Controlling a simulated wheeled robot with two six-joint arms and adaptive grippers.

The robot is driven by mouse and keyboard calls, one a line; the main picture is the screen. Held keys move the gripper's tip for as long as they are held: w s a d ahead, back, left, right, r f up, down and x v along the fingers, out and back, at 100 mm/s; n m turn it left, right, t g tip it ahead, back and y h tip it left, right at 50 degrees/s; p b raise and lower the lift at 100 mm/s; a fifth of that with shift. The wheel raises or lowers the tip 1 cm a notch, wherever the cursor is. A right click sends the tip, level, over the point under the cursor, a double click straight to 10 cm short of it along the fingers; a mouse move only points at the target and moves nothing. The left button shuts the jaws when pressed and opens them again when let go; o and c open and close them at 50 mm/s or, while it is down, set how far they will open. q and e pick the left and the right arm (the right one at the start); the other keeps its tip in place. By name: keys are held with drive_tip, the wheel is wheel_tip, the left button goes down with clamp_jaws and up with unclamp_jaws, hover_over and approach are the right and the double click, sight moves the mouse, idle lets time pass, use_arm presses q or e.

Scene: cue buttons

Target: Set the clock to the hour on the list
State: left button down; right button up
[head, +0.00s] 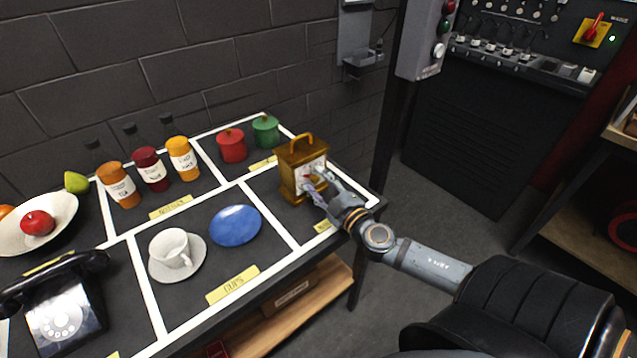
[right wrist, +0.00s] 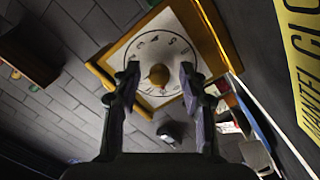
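A brass mantel clock (head: 290,162) with a top handle stands upright in the right-hand compartment of the table. In the right wrist view its round white dial (right wrist: 152,48) with dark numerals faces me, with a brass knob (right wrist: 159,75) at the centre. My right gripper (head: 319,180) is in front of the dial. In the right wrist view its two fingers (right wrist: 158,78) are spread, one on each side of the knob, with gaps between. The hour shown is too unclear to read. I cannot make out a list. My left gripper is not in view.
White lines divide the dark table (head: 222,185). A blue plate (head: 236,225), a cup on a saucer (head: 172,250), several jars (head: 183,160), red (head: 232,146) and green (head: 265,131) pots, a fruit bowl (head: 62,224) and a telephone (head: 62,315) stand left of the clock.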

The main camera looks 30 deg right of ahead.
drive_tip(key=s, duration=0.5)
drive_tip(key=shift+s, duration=0.2)
drive_tip(key=shift+s+d, duration=0.1)
drive_tip(key=shift+s, duration=0.95)
